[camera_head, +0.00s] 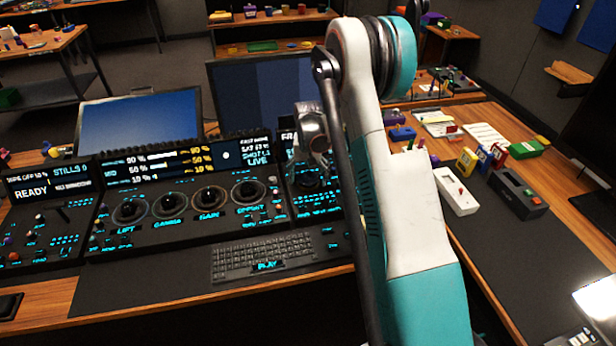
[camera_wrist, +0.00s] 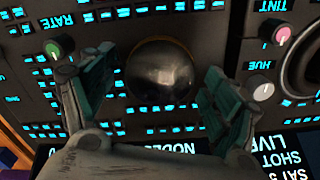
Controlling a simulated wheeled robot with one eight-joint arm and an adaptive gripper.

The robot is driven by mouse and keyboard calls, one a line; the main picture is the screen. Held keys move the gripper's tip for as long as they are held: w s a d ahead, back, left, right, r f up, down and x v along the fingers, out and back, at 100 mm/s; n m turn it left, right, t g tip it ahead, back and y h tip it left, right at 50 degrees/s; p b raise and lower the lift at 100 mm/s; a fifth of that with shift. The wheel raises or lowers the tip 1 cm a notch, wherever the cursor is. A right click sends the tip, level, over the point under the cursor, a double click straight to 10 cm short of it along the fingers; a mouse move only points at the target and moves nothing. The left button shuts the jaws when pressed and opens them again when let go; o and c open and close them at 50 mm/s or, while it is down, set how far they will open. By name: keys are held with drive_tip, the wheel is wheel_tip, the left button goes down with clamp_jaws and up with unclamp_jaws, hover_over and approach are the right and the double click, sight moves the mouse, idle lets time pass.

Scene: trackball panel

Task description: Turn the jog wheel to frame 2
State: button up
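A dark, shiny round dome (camera_wrist: 160,72) sits on a panel of glowing blue keys in the wrist view. I cannot tell whether it is the jog wheel itself. My gripper (camera_wrist: 158,92) is open, with one teal finger on each side of the dome and a visible gap to it. In the head view my gripper (camera_head: 318,163) is over the right-hand panel (camera_head: 328,208), and my arm hides much of that panel. A display there starts with "FRA" (camera_head: 288,137); the rest of it is hidden, so the frame number cannot be read.
The middle panel with several black dials (camera_head: 210,198) stands just left of my gripper. A keyboard (camera_head: 265,256) lies in front. In the wrist view, a green-topped knob (camera_wrist: 53,50) and a pink-topped knob (camera_wrist: 280,35) flank the fingers.

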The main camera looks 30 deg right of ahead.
sight(308, 178)
wheel_tip(308, 178, up, 12)
idle(0.6)
idle(0.5)
